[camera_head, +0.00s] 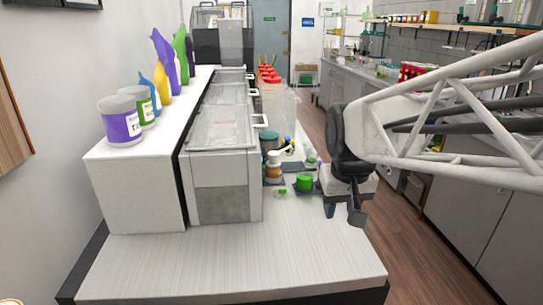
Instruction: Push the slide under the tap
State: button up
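My gripper (343,213) hangs at the right edge of the counter, pointing down. Its two dark fingers look apart, with nothing visible between them. A small green item (304,183) stands on the counter just left of my gripper, with a visible gap. I cannot pick out the slide or the tap for certain; small items beyond my gripper are crowded and partly hidden by it and my arm.
A grey cabinet with clear lids (221,158) stands left of my gripper. An orange-brown bottle (274,166) stands beside it. The white shelf (135,180) holds bottles and tubs. The front of the counter (235,262) is clear. Wooden floor lies to the right.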

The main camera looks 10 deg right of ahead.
jog(key=w+d+r, duration=0.2)
jog(key=w, duration=1.3)
jog(key=g, duration=0.2)
send_over(321, 162)
jog(key=f, duration=1.3)
jog(key=shift+s+a, duration=0.1)
jog(key=shift+s, duration=0.15)
jog(key=shift+w+f, duration=0.15)
jog(key=shift+w, duration=0.1)
jog(key=shift+f, duration=0.1)
jog(key=shift+f, duration=3.8)
grip_shut()
